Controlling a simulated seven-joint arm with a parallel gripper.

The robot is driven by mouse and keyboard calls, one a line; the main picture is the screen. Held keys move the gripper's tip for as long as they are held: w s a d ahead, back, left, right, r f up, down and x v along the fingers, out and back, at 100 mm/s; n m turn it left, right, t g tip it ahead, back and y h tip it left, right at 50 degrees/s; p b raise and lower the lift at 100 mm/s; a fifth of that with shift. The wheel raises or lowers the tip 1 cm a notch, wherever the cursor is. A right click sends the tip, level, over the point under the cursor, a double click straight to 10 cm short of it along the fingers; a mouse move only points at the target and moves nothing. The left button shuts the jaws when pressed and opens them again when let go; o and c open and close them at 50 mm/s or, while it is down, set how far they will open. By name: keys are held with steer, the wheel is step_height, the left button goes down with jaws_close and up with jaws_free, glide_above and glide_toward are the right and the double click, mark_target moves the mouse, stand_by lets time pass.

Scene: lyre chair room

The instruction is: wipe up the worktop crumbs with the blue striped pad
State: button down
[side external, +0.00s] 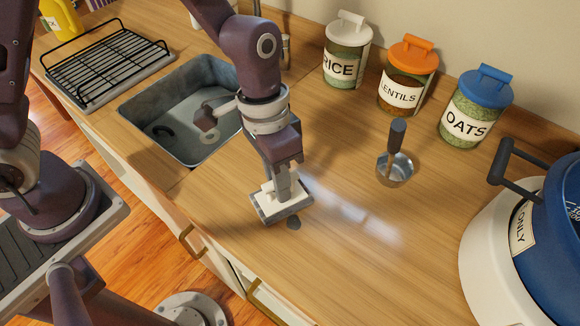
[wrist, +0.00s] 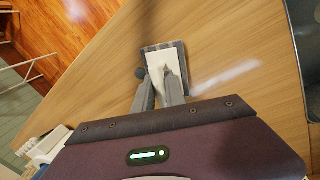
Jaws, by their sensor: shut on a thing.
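A flat grey-blue pad (side external: 264,212) with a white upper piece lies on the wooden worktop (side external: 340,245), in front of the sink's right side. I make out no other crumbs.
A sink (side external: 185,110) and a black wire rack (side external: 105,62) lie to the left. Jars of rice (side external: 346,55), lentils (side external: 407,80) and oats (side external: 474,110) line the back. A metal scoop (side external: 395,168) and a blue-and-white container (side external: 525,240) are right. The front middle is clear.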

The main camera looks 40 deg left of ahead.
steer(key=shift+s, duration=1.05)
steer(key=a, duration=0.4)
steer(key=shift+a, duration=0.3)
steer(key=w, duration=1.3)
step_height(320, 180, up, 8)
